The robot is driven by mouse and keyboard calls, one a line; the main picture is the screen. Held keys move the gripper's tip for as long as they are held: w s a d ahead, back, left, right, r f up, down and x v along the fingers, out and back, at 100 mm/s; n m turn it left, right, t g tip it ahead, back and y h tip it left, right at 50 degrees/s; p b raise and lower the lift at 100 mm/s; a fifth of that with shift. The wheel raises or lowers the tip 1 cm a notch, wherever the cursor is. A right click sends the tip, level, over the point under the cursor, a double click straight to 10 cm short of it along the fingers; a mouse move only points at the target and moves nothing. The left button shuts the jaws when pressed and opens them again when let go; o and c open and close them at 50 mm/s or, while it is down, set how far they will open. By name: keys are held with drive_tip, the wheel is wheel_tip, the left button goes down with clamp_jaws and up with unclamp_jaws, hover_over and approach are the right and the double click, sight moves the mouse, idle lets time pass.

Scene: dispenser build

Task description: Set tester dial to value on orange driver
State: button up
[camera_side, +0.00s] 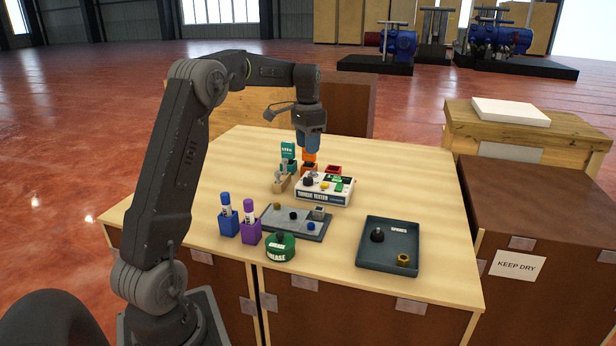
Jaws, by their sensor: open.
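The tester (323,198) is a white box labelled "Torque Tester" near the middle of the table. A dark knob (308,181), which looks like its dial, sits at the left of its top; its setting is too small to read. The orange driver (309,156) stands upright behind the tester in an orange holder. Any value on it is not readable here. My gripper (311,150) is open, pointing down right at the top of the orange driver. I cannot tell whether the fingers are around it or just above it.
A teal driver (288,151) stands left of the orange one, and a red holder (333,169) right. In front are a grey plate (280,228), blue (228,224) and purple (251,232) holders, a green grease tin (280,250) and a spares tray (372,262).

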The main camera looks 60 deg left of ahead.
sight(308, 179)
wheel_tip(308, 179, down, 10)
idle(0.4)
drive_tip(key=c, duration=0.6)
drive_tip(key=shift+c, duration=0.2)
